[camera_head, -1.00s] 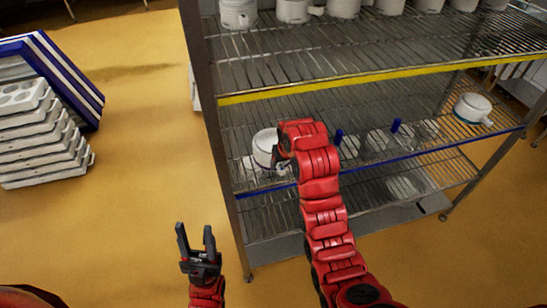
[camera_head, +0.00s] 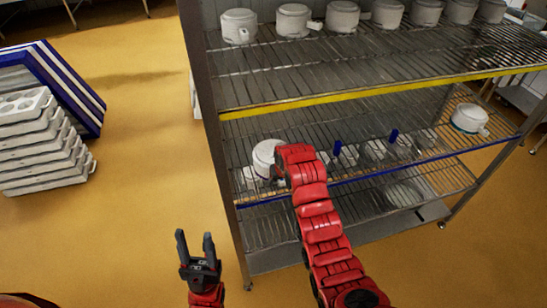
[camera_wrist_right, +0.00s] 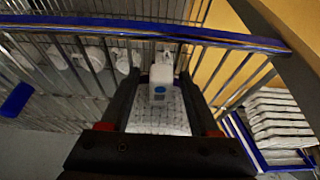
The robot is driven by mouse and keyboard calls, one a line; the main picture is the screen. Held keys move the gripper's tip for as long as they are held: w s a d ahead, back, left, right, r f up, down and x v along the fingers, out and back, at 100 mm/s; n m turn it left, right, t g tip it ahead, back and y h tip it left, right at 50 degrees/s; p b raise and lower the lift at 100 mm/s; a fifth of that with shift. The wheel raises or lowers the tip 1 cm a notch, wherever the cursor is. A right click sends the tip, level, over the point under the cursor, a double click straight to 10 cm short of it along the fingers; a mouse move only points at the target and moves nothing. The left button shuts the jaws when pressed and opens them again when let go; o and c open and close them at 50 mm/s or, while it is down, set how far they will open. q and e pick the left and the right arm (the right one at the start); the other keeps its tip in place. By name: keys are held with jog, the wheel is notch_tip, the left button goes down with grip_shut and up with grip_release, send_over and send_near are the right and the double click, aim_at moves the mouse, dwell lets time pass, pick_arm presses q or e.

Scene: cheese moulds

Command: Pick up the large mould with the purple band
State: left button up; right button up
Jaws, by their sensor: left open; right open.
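A large white mould (camera_head: 267,153) stands at the left end of the middle shelf. A coloured band on it cannot be made out clearly. My right gripper (camera_wrist_right: 158,82) is open in front of this shelf; in the head view its fingers are mostly hidden by my arm. In the right wrist view a white handle (camera_wrist_right: 161,72) with a small blue mark and a pale dotted surface (camera_wrist_right: 158,115) show between its fingers. I cannot tell whether they touch. Another white mould (camera_head: 469,118) stands at the shelf's right end. My left gripper (camera_head: 195,240) is open and empty above the floor.
Blue upright pieces (camera_head: 394,135) stand on the middle shelf. Several white moulds (camera_head: 292,20) line the upper shelf above its yellow edge (camera_head: 330,97). The blue shelf edge (camera_wrist_right: 150,30) is close to the right gripper. Stacked white trays (camera_head: 45,150) stand left; floor between is clear.

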grip_shut()
dwell(0.5)
